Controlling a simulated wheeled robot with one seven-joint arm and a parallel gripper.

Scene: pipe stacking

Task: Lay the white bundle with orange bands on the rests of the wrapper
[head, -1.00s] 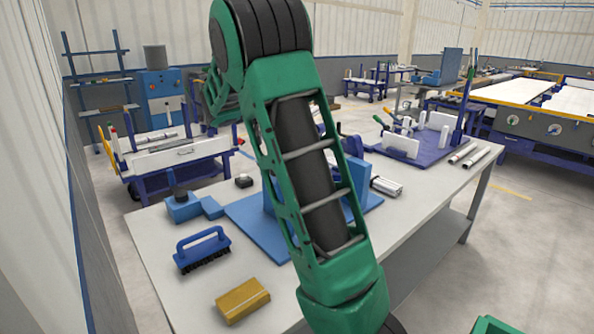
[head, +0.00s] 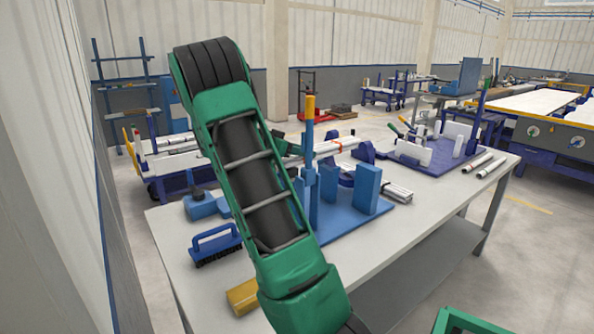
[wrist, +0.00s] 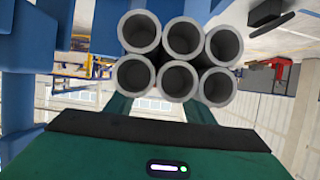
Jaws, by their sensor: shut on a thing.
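The white bundle (head: 325,150) is a stack of several pipes with an orange band (head: 341,146) near its right part. In the wrist view, the round open pipe ends (wrist: 172,58) face the camera. My gripper (wrist: 157,108) is shut on the bundle, its fingers partly hidden under the pipes. The wrapper is a blue fixture with a flat base (head: 385,220), upright blocks (head: 367,190) and a post with a yellow top (head: 309,118). The bundle shows above and behind the blocks in the head view. I cannot tell whether it touches the rests, which are partly hidden.
A short pipe bundle (head: 398,193) lies beside the wrapper. A purple fixture (head: 430,160) and two loose pipes (head: 484,164) are at the right.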

